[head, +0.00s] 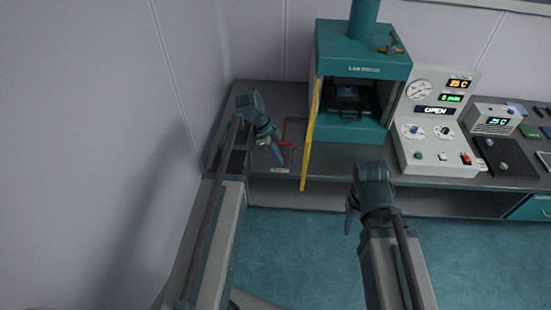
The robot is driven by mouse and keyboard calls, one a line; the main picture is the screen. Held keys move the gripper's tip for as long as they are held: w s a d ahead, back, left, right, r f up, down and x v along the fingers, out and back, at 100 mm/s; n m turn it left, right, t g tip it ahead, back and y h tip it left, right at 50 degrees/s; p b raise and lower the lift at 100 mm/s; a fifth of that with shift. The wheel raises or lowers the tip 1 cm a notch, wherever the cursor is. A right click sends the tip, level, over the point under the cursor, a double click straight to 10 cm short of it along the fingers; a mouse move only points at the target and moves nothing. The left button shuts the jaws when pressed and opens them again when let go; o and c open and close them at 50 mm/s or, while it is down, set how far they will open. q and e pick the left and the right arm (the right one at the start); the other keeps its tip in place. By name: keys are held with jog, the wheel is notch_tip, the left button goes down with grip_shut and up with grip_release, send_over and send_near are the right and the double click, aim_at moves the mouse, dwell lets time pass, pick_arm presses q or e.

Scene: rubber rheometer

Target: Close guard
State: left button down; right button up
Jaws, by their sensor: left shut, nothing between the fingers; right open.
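The guard (311,135) is a yellow-edged panel swung out toward me from the left side of the teal press (357,130). It stands open, and the press chamber shows behind it. My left gripper (279,156) is shut and empty, over the bench to the left of the guard and apart from it. My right gripper (350,216) is open and empty, in front of the bench edge, right of and below the guard's near end.
A control panel (437,125) with a gauge, knobs and a display reading OPEN stands right of the press. A small temperature unit (493,119) is further right. A red-outlined area (294,131) lies left of the guard. A wall borders the bench's left.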

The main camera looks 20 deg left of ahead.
pick_arm(q)
jog(key=d+f+b, duration=0.2)
jog(key=d+f, duration=0.1)
jog(key=d, duration=0.2)
jog(key=shift+w+d+f+b, duration=0.25)
jog(key=shift+w+f+b, duration=0.15)
jog(key=shift+d, duration=0.1)
